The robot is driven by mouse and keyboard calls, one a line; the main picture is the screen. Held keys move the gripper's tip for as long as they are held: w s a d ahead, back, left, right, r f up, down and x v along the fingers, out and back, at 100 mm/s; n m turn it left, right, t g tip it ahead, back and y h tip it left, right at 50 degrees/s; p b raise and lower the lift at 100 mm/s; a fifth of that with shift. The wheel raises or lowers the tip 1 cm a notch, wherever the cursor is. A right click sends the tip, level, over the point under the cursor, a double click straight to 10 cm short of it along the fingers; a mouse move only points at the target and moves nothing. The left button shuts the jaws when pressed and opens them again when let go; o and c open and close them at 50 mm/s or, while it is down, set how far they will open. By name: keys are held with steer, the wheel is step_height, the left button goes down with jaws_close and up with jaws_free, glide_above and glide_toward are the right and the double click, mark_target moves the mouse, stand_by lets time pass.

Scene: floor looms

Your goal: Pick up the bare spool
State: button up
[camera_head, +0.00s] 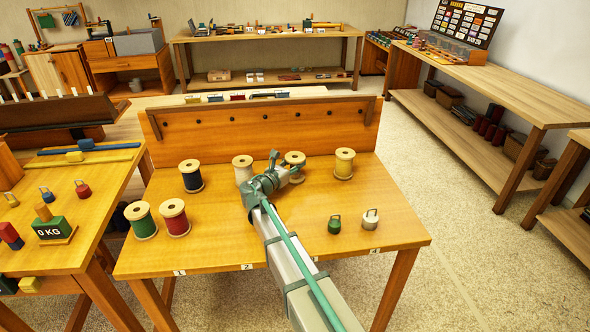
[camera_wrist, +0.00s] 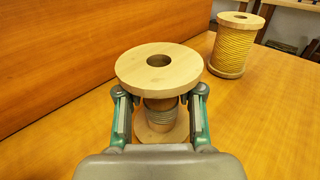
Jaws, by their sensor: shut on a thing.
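The spool in my gripper (camera_wrist: 160,112) has a pale wooden top flange (camera_wrist: 158,66) with a dark center hole. Its brown core shows between my fingers, with a grey coiled band low on it; part of the lower flange shows below. The fingers are shut on the core from both sides, under the top flange. The spool is upright; I cannot tell whether it touches the table. In the head view, my gripper (camera_head: 287,174) partly hides this spool (camera_head: 295,156), toward the back of the orange table (camera_head: 215,240).
A yellow-thread spool (camera_head: 344,164) stands just right, also in the wrist view (camera_wrist: 231,50). A whitish spool (camera_head: 242,165) and a dark navy one (camera_head: 191,176) stand left. Green (camera_head: 140,220) and red (camera_head: 174,218) spools are front left. Small weights (camera_head: 334,226) sit front right. A backboard (camera_head: 258,125) rises behind.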

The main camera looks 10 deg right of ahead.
steer(key=shift+c, duration=1.4)
step_height(320, 180, up, 10)
steer(key=shift+f, duration=0.1)
steer(key=shift+r+p, duration=1.6)
steer(key=shift+r, duration=0.35)
